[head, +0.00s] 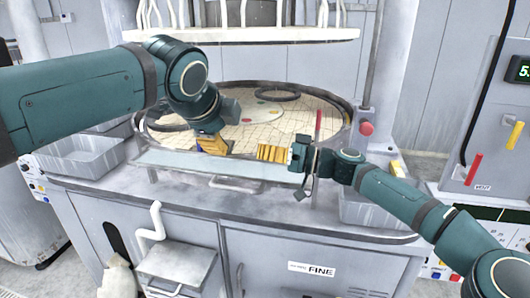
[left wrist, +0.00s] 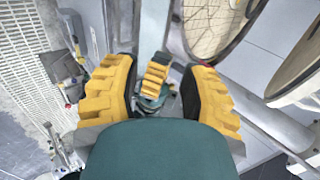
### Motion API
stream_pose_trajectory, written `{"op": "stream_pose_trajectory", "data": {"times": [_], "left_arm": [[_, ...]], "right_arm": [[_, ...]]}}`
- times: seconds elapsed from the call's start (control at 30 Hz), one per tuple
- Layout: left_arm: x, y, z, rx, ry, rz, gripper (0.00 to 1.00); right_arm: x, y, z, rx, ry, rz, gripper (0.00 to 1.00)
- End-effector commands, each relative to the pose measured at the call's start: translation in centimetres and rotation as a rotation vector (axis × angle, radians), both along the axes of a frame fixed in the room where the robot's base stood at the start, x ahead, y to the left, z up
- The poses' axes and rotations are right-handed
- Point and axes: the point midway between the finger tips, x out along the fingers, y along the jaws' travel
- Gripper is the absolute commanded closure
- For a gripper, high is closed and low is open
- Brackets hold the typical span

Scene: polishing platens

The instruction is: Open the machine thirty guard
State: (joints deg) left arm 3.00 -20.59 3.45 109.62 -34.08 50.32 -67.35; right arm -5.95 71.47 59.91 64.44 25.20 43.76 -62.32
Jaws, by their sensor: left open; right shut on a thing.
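The exact contact is hard to see. My left gripper (head: 212,148) is just above and behind the guard's upper edge, left of the right one. In the left wrist view its yellow fingers (left wrist: 157,100) are wide apart and empty. The right gripper's yellow fingers (left wrist: 154,78) show beyond, between them. No number thirty is readable.
The tiled platen (head: 245,115) with dark rings (head: 277,92) lies behind the guard, under a white upper plate (head: 240,35). A red knob (head: 367,129) on a post stands at right. Grey trays (head: 85,155) sit left and right. A small shelf (head: 175,262) juts out in front.

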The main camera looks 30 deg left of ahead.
Motion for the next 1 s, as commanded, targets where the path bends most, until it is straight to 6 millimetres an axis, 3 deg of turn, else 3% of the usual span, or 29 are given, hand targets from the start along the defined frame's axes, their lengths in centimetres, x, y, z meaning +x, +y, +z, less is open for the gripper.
{"op": "stream_pose_trajectory", "data": {"times": [0.17, 0.4, 0.43, 0.73, 1.0], "left_arm": [[1.4, -3.8, -1.8, -0.025, 0.001, -0.092, 0.57], [3.8, -15.1, -8.5, -0.141, 0.01, -0.321, 0.57], [4.1, -15.9, -9.6, -0.168, 0.019, -0.321, 0.57], [6.2, -19.7, -20.8, -0.464, 0.159, -0.129, 0.57], [5.2, -22.3, -32.5, -0.739, 0.319, 0.191, 0.57]], "right_arm": [[0.0, 0.0, 0.0, 0.0, 0.0, 0.0, 1.0], [0.0, 0.0, 0.0, 0.0, 0.0, 0.0, 1.0], [0.0, 0.0, 0.0, 0.0, 0.0, 0.0, 1.0], [0.0, 0.0, 0.0, 0.0, 0.0, 0.0, 1.0], [0.0, 0.0, 0.0, 0.0, 0.0, 0.0, 1.0]]}}
